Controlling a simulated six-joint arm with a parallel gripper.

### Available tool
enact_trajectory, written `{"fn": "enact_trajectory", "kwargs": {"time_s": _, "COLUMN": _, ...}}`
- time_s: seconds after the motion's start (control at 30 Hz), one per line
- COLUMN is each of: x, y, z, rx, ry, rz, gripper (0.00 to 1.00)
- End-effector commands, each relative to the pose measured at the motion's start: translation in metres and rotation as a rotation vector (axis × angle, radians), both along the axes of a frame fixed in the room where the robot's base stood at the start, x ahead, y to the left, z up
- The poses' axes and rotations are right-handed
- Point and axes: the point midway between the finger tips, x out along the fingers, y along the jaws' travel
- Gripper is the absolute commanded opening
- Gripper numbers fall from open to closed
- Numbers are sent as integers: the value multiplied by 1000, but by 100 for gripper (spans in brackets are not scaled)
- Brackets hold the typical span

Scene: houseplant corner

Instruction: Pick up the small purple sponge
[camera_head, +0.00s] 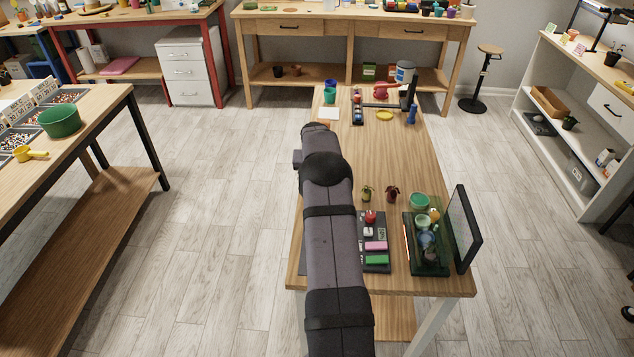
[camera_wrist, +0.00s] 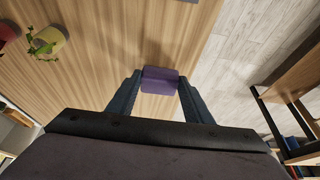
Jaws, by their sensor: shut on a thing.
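The small purple sponge (camera_wrist: 160,79) shows in the wrist view between the fingertips of my gripper (camera_wrist: 159,88). It is a rounded block, and the fingers touch it at its left and right sides. My gripper is shut on it. The wooden tabletop lies behind it; I cannot tell how far the sponge is above the wood. In the head view my arm covers the gripper and the sponge, so neither shows there.
The long wooden table (camera_head: 378,145) has its bare stretch in the middle. A dark tray (camera_head: 377,233) with pink and green blocks and a green tray (camera_head: 445,262) with small pots sit at the near end. A dark upright panel (camera_head: 465,228) stands at the right. A yellow-green pot (camera_wrist: 47,42) is at the wrist view's left.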

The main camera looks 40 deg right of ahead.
Motion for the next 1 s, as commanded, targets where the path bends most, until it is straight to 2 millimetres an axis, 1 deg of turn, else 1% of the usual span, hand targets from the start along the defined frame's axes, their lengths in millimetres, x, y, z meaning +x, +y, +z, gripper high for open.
{"fn": "enact_trajectory", "kwargs": {"time_s": 0.3, "x": 1, "y": -1, "z": 51, "rx": -3, "ry": -4, "rz": 0, "gripper": 25}}
{"fn": "enact_trajectory", "kwargs": {"time_s": 0.5, "x": 0, "y": 0, "z": 78, "rx": -1, "ry": -1, "rz": 0, "gripper": 25}}
{"fn": "enact_trajectory", "kwargs": {"time_s": 0.67, "x": 0, "y": 0, "z": 88, "rx": 0, "ry": 0, "rz": 0, "gripper": 25}}
{"fn": "enact_trajectory", "kwargs": {"time_s": 0.93, "x": 0, "y": 0, "z": 90, "rx": 1, "ry": 1, "rz": 0, "gripper": 25}}
{"fn": "enact_trajectory", "kwargs": {"time_s": 0.97, "x": 0, "y": 0, "z": 90, "rx": 1, "ry": 1, "rz": 0, "gripper": 44}}
{"fn": "enact_trajectory", "kwargs": {"time_s": 1.0, "x": 0, "y": 0, "z": 89, "rx": 1, "ry": 1, "rz": 0, "gripper": 34}}
